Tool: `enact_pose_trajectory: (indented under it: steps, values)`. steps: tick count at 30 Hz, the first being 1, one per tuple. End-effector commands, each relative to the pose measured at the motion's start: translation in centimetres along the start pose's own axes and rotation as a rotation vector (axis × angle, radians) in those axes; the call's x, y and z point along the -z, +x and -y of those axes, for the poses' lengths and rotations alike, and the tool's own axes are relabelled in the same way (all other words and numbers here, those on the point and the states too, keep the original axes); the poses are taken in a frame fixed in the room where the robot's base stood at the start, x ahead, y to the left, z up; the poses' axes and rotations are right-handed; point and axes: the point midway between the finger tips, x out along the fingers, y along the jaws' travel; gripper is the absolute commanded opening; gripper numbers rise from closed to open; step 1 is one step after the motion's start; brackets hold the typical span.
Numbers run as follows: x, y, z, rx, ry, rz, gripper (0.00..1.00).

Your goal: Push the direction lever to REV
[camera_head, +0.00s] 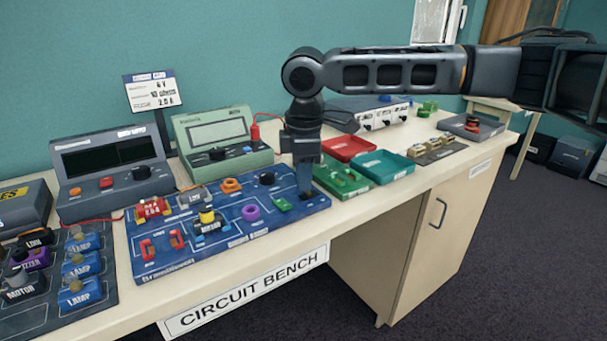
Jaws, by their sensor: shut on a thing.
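The blue circuit board (272,229) lies on the bench with several components on it, including a motor block with a yellow top (208,222). My gripper (305,190) points down at the right end of this board, its tips at board level. It is shut on a small part there, which the fingers hide; by its place this looks to be the direction lever. The lever's position and any FWD or REV marking cannot be made out. A small green part (282,204) sits just left of the fingers.
A green tray (387,167), a red tray (349,148) and a green component board (340,180) stand close to the right of my gripper. Two meters (222,138) (112,170) stand behind the blue board. The bench front edge is near.

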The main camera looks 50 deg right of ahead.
Motion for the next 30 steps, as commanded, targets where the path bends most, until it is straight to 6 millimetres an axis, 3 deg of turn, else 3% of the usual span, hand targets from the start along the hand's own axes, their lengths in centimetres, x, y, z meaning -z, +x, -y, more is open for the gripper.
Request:
enact_pose_trajectory:
  steps: [14,30]
  values:
    - [-0.3,-0.2,-0.1,0.031,0.009,-0.053,0.00]
    - [-2.4,0.1,-1.1,0.206,0.049,-0.402,0.00]
